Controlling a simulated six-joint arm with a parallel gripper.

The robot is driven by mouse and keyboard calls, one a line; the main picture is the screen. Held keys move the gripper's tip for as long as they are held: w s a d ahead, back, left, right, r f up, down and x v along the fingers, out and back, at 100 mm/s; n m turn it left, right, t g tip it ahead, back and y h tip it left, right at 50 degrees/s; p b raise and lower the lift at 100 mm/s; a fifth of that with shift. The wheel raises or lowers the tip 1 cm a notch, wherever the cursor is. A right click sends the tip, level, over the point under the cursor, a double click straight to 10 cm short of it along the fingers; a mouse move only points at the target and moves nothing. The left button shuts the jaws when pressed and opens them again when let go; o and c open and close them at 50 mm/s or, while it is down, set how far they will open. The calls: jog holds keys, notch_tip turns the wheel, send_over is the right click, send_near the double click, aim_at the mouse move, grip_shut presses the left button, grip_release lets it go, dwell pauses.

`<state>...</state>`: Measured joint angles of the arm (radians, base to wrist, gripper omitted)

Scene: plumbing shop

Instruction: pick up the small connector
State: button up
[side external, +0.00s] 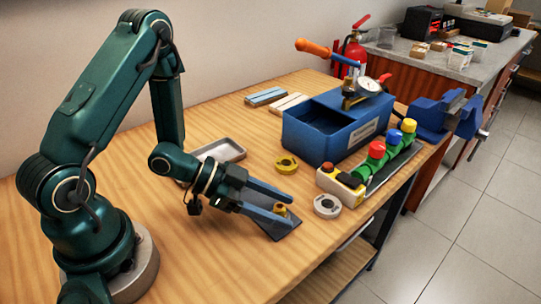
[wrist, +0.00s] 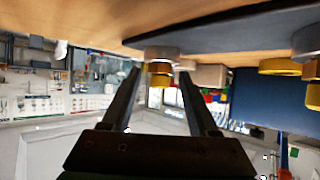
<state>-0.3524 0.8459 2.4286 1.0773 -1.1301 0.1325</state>
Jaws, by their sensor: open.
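The small connector (side external: 281,211), a little brass-yellow fitting, stands on a dark mat (side external: 286,232) near the front of the wooden bench. My gripper (side external: 291,212) is low over the mat with its two long fingers spread, one on each side of the connector. The wrist view is upside down. There the connector (wrist: 160,68), yellow with a grey round base, shows between the open fingertips (wrist: 159,74). The fingers look apart from it, though exact contact is hard to tell.
A yellow flange (side external: 286,164) and a grey ring (side external: 327,207) lie nearby. A row of coloured valves (side external: 375,150) and a blue box (side external: 300,142) with a gauge stand behind. A grey tray (side external: 222,151) is behind my arm.

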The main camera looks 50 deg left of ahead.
jog(key=shift+w+d, duration=0.1)
jog(key=shift+c, duration=0.3)
jog(key=shift+f, duration=0.1)
grip_shut()
